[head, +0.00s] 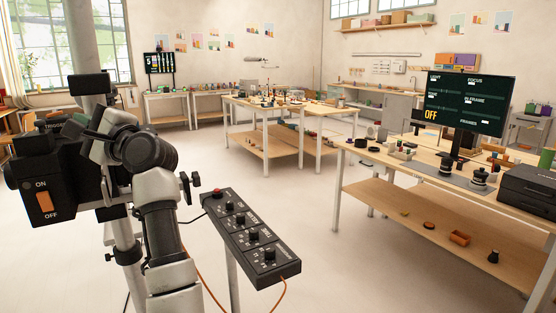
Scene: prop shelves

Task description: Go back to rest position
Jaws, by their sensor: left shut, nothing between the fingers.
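My left arm rises from the bottom of the head view, its pale links and dark joints in front of a black device on a stand. My left gripper (190,188) shows as small dark fingers just right of the arm, near the upper left end of a black control panel (250,238). It is shut and holds nothing. The arm partly hides the fingers' surroundings. My right gripper is not in view.
The black device (40,180) with an orange ON/OFF switch stands close at left. The control panel has knobs, a red button and an orange cable. A wooden workbench (420,205) with a screen (468,103) stands at right. Open floor (300,200) lies between.

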